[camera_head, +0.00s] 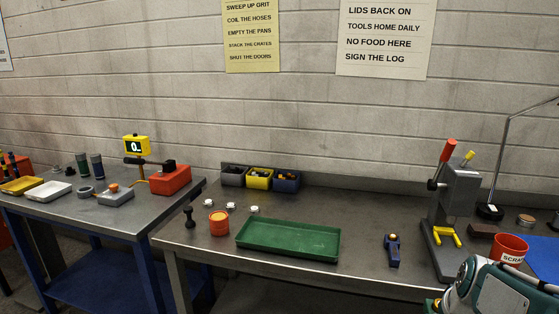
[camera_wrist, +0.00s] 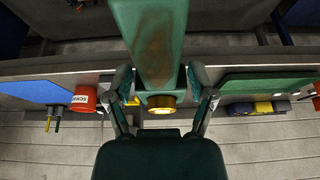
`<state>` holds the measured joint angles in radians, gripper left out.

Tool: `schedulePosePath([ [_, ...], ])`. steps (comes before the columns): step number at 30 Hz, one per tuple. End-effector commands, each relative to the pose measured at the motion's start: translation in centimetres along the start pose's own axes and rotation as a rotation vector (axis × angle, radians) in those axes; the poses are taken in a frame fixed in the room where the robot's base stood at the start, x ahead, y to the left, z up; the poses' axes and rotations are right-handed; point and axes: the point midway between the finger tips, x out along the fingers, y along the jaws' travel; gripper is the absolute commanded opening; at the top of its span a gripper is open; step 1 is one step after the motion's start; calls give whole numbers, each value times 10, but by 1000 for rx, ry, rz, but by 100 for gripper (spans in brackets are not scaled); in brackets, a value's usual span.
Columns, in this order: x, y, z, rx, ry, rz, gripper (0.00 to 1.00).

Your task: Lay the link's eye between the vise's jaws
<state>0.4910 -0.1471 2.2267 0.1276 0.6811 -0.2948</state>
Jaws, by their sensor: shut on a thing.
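My gripper (camera_wrist: 160,88) is shut on a long green link with a rusty patch (camera_wrist: 155,40) in the wrist view. A brass ring, apparently the link's eye (camera_wrist: 160,103), shows at its end near the gripper body. The link hides much of the wrist view, so no contact with the stand shows.
A green tray (camera_head: 288,255), an orange cup (camera_head: 219,229) and bins (camera_head: 260,183) stand to the left. A red scrap can (camera_head: 510,248) and a blue mat (camera_head: 545,262) lie right of the stand. Bare bench lies between the tray and the blue tool.

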Motion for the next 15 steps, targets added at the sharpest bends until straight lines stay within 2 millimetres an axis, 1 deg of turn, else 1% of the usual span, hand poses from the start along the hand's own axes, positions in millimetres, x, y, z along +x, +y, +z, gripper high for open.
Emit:
schedulePosePath([
  [11,37,-22,-16,-35,-3,-10,10],
  [15,57,-35,-22,-55,-5,-15,10],
])
